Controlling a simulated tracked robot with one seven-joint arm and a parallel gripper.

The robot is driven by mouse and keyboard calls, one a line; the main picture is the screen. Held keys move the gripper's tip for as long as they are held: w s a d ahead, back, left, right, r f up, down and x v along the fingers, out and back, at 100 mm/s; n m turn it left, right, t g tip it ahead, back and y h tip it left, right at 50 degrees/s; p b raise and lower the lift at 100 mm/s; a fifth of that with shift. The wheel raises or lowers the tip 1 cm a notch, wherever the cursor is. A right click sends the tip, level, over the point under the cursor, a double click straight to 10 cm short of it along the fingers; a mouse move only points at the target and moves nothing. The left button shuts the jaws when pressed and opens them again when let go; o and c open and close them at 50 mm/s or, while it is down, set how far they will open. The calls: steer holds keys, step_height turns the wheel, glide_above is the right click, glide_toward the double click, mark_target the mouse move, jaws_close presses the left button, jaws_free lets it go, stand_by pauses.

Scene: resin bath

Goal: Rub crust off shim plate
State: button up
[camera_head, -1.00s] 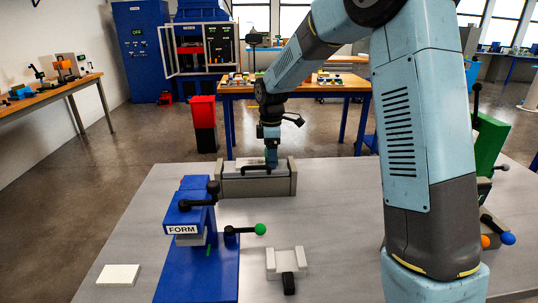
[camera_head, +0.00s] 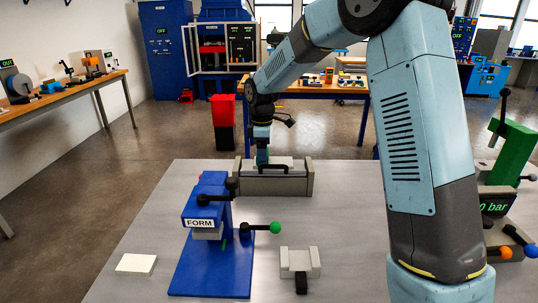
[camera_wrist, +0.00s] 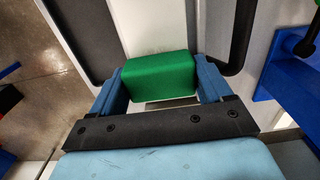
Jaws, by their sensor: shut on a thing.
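My gripper (camera_wrist: 158,92) is shut on a green block (camera_wrist: 158,78), held between its two blue fingers in the wrist view. A pale flat surface lies under and around the block; I cannot tell whether they touch, nor whether this is the shim plate. No crust can be made out. In the head view my gripper (camera_head: 262,157) is at the left part of a grey trough-like fixture (camera_head: 272,186) with upright end walls. A white plate (camera_head: 136,263) lies flat at the table's left front.
A blue FORM press (camera_head: 205,250) with a green-knobbed lever (camera_head: 275,228) stands in front of the fixture. A small grey block holder (camera_head: 300,262) is to its right. A black handle (camera_wrist: 238,40) is right of the block. Bare grey table lies between.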

steer(key=shift+a, duration=0.8)
steer(key=shift+a+r, duration=0.15)
steer(key=shift+r, duration=3.95)
